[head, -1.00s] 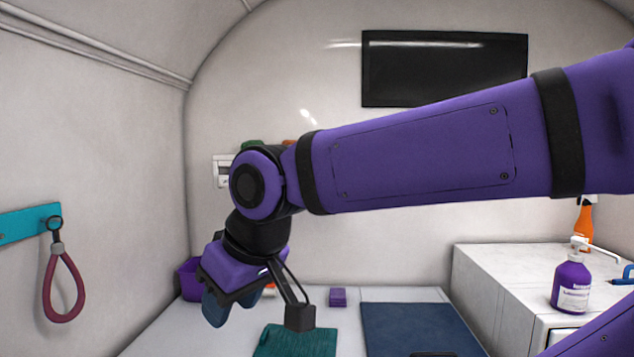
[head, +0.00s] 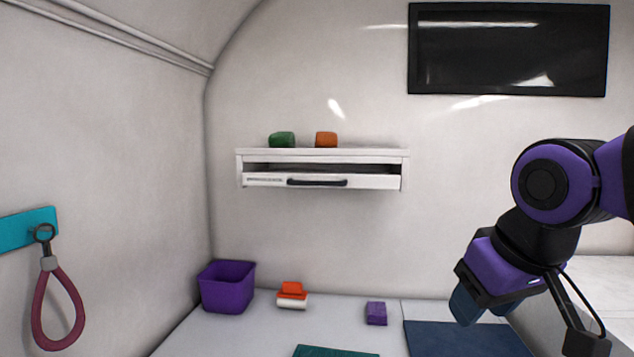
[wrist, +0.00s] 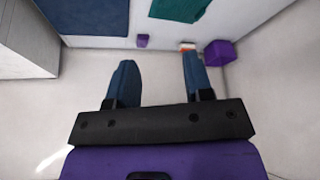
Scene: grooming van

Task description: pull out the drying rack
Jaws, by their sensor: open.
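The drying rack (head: 265,181) is a white slide-out panel with a dark bar handle (head: 317,183) on its front. It sits in a white wall unit (head: 370,153) on the back wall, with a dark gap above the panel. My gripper (head: 467,305) is at the right of the head view, below and to the right of the rack, apart from it. In the wrist view its two blue fingers (wrist: 160,82) are spread with nothing between them. The rack does not show in the wrist view.
A green block (head: 282,140) and an orange block (head: 326,139) sit on top of the unit. Below are a purple bin (head: 228,287), an orange-and-white brush (head: 292,295), a purple block (head: 376,313) and a blue mat (head: 465,340). The space before the rack is clear.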

